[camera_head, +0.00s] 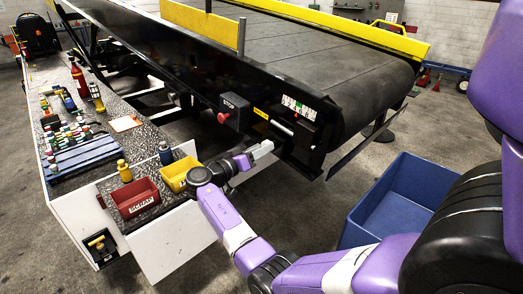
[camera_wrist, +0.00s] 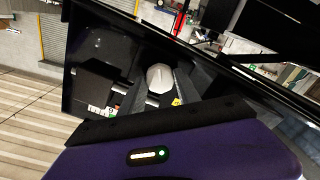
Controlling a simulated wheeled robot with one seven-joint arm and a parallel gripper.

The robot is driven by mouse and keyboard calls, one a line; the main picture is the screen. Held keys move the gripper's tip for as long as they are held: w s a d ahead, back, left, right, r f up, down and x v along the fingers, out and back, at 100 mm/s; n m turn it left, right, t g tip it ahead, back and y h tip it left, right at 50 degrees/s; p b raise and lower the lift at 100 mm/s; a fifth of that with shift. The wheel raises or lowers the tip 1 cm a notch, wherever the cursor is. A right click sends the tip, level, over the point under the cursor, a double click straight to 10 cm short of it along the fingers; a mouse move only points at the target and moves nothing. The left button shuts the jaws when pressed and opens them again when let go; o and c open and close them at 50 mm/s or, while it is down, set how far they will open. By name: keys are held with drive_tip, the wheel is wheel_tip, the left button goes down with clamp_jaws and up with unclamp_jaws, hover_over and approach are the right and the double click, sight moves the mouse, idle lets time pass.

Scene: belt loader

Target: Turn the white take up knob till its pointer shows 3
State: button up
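The white take up knob (camera_wrist: 160,78) shows in the wrist view as a pale rounded shape on the dark side of the belt loader. Its pointer and the number it shows are too small to read. My gripper (camera_wrist: 166,92) is seen from behind its purple housing, with dark fingers apart on either side of the knob in the picture. I cannot tell whether they touch it. In the head view my gripper (camera_head: 262,150) is near the loader's black side panel, below a white bar-like part (camera_head: 281,127). The knob is not clearly seen there.
The belt loader (camera_head: 330,60) has a red stop button box (camera_head: 233,111) left of my gripper. A bench (camera_head: 100,185) at left carries a red scrap bin (camera_head: 135,198), a yellow bin (camera_head: 178,174) and bottles. A blue crate (camera_head: 400,200) stands on the floor at right.

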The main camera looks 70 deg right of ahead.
clamp_jaws()
drive_tip(key=n+p, duration=0.2)
drive_tip(key=n, duration=0.9)
drive_tip(key=shift+n, duration=0.3)
idle(0.5)
drive_tip(key=o, duration=0.9)
unclamp_jaws()
